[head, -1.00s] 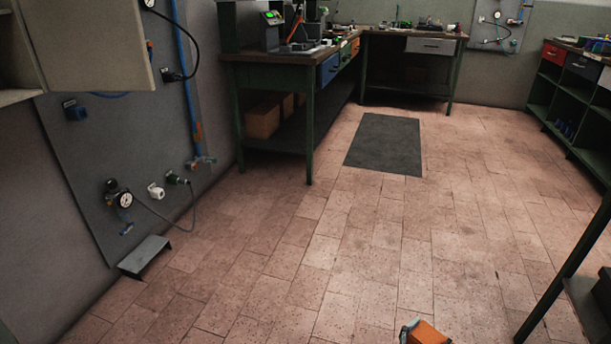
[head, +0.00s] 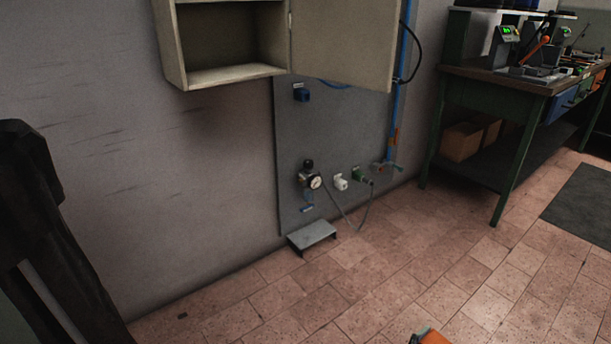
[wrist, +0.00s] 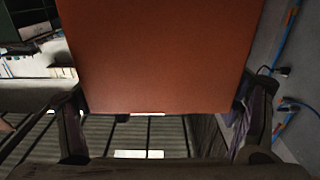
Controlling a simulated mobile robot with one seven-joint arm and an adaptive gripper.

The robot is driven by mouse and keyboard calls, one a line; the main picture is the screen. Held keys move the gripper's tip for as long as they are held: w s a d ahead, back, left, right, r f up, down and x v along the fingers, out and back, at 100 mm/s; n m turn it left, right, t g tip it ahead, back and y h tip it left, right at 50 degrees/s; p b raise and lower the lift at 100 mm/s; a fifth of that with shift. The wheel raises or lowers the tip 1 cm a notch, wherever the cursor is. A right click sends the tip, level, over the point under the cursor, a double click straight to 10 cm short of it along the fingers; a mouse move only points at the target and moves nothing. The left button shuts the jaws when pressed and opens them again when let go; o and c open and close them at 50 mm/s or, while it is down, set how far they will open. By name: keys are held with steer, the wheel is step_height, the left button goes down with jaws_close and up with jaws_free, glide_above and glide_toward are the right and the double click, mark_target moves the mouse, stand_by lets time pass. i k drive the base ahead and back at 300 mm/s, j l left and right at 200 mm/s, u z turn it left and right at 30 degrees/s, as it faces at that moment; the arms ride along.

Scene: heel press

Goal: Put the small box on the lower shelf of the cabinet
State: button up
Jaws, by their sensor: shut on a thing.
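The small box is orange. In the wrist view the box (wrist: 160,55) fills the upper middle, between the two dark fingers of my gripper (wrist: 165,100), which is shut on it. In the head view only a bit of the box (head: 433,338) shows at the bottom edge; the gripper's hold is out of sight there. The beige cabinet (head: 176,50) hangs on the wall at the upper left of the head view. Its door (head: 345,45) stands open to the right. The cabinet's bottom board (head: 235,74) looks bare; its upper part is cut off.
Below the cabinet a grey wall panel (head: 300,130) carries a gauge (head: 315,182), valves and hoses. A low metal step (head: 312,235) stands at its foot. A green workbench (head: 490,110) is at the right. A dark upright object (head: 50,225) is cut off at the left. The tiled floor between is clear.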

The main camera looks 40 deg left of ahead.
mark_target(251, 67)
steer(key=u, duration=0.35)
steer(key=i+l+u, duration=0.1)
steer(key=u, duration=0.25)
steer(key=i+u, duration=0.1)
steer(key=u, duration=0.25)
steer(key=i+l+u, duration=0.15)
steer(key=u, duration=0.3)
steer(key=i+l+u, duration=0.1)
steer(key=l+u, duration=0.6)
steer(key=i+l+u, duration=0.1)
steer(key=l+u, duration=0.6)
steer(key=l, duration=1.2)
steer(key=k+l+u, duration=0.1)
steer(key=l, duration=0.65)
steer(key=k+l, duration=0.15)
steer(key=l, duration=0.55)
